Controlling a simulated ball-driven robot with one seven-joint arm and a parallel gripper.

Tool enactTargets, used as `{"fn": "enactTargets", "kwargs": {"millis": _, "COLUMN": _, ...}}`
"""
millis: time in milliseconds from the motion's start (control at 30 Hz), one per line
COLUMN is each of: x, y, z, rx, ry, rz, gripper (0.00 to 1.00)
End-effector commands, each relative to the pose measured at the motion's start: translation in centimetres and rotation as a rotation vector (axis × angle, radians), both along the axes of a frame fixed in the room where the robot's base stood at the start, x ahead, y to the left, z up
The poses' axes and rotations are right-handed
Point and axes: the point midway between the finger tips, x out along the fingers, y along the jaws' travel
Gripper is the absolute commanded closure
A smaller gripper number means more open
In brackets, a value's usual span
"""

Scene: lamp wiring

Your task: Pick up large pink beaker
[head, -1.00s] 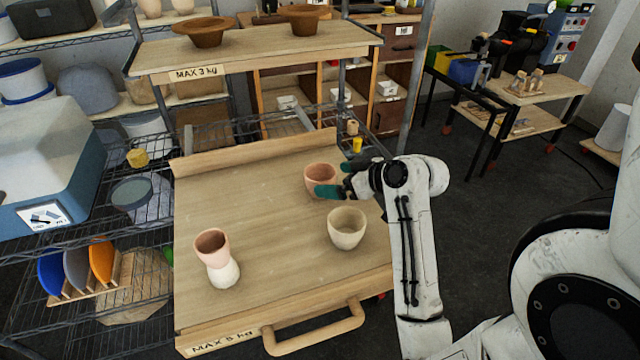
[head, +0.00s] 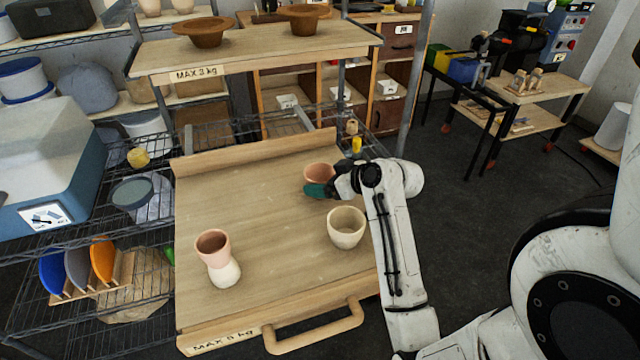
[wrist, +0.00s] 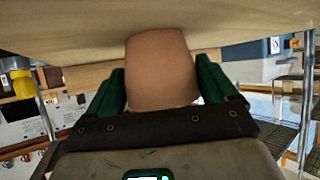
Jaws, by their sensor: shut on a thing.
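A large pink beaker (head: 318,172) stands at the back right of the wooden tray. My gripper (head: 320,190) is at its near side in the head view and hides its lower part. In the wrist view the pink beaker (wrist: 160,68) sits between the two green fingers (wrist: 160,88), one along each side. The gripper is shut on it. I see no clear gap between the beaker and the tray surface, so I cannot tell whether it is lifted.
A cream beaker (head: 346,228) stands close in front of my gripper. A shelf (head: 250,48) with two brown bowls is above the back.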

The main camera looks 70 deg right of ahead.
Motion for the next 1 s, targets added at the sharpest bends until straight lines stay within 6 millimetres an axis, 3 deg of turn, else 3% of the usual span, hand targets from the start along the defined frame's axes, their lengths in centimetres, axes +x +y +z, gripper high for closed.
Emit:
{"fn": "enactTargets", "kwargs": {"millis": 200, "x": 0.0, "y": 0.0, "z": 0.0, "rx": 0.0, "ry": 0.0, "rz": 0.0, "gripper": 0.5}}
{"fn": "enactTargets", "kwargs": {"millis": 633, "x": 0.0, "y": 0.0, "z": 0.9, "rx": -0.002, "ry": -0.002, "rz": 0.0, "gripper": 0.51}}
{"fn": "enactTargets", "kwargs": {"millis": 800, "x": 0.1, "y": 0.0, "z": 3.2, "rx": -0.006, "ry": -0.003, "rz": 0.002, "gripper": 0.51}}
{"fn": "enactTargets", "kwargs": {"millis": 1000, "x": -2.3, "y": 2.5, "z": 7.2, "rx": -0.007, "ry": -0.003, "rz": 0.0, "gripper": 0.51}}
